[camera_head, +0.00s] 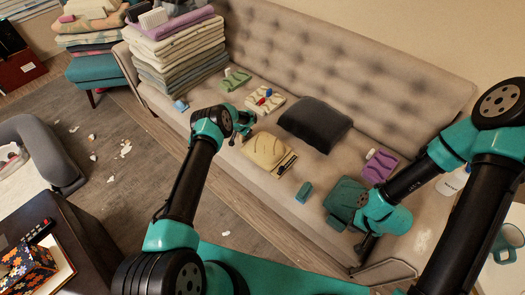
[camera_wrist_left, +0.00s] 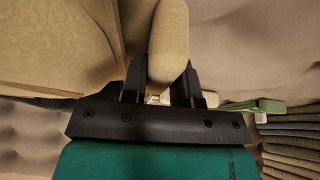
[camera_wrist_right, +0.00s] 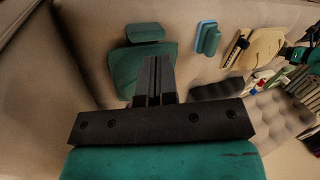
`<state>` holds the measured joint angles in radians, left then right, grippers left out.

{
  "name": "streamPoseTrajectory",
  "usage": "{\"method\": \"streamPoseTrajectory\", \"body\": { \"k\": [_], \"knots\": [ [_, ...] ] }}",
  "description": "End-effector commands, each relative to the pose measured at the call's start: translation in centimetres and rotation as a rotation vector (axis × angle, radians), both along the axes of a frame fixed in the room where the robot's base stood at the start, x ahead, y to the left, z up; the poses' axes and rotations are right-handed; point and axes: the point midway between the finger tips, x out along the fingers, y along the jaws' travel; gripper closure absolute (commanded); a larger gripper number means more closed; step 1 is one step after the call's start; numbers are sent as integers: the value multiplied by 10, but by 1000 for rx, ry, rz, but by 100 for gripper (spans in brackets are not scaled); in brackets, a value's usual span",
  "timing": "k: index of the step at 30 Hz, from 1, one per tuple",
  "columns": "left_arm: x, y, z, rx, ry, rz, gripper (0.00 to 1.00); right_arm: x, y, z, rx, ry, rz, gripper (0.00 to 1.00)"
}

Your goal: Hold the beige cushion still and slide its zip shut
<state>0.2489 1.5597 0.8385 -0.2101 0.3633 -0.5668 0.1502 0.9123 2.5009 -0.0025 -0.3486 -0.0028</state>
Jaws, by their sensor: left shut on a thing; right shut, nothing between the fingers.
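The beige cushion (camera_head: 262,150) lies on the sofa seat, with a dark strip (camera_head: 286,165) along its right edge, perhaps the zip; its slider is too small to make out. My left gripper (camera_head: 240,136) is at the cushion's left end. In the left wrist view its fingers (camera_wrist_left: 168,80) are shut on a rounded beige piece (camera_wrist_left: 169,40), beside a broad beige surface (camera_wrist_left: 60,45). My right gripper (camera_head: 366,246) is shut and empty, near the sofa's front right. In the right wrist view its fingers (camera_wrist_right: 152,80) are together in front of a dark green item; the cushion (camera_wrist_right: 266,46) is farther off.
The dark green item (camera_head: 343,199) and a small teal block (camera_head: 304,192) lie right of the cushion. A dark grey cushion (camera_head: 315,123) is behind it. A purple folded item (camera_head: 380,166) is farther right. Folded cloths (camera_head: 178,50) are stacked at the sofa's left end.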

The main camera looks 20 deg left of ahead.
Motion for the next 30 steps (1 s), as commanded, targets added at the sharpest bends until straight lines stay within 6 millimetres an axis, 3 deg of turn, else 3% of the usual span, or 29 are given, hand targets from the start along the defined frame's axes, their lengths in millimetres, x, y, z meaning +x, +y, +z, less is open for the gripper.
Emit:
{"method": "streamPoseTrajectory", "body": {
  "k": [14,20,30],
  "knots": [
    [-1,0,-1,-1,1,1,100,4,3,-2,1,-7,27,100],
    [-1,0,-1,-1,1,1,100,21,15,-9,5,-38,152,100],
    [-1,0,-1,-1,1,1,100,65,49,-28,10,-126,500,100]
  ]
}}
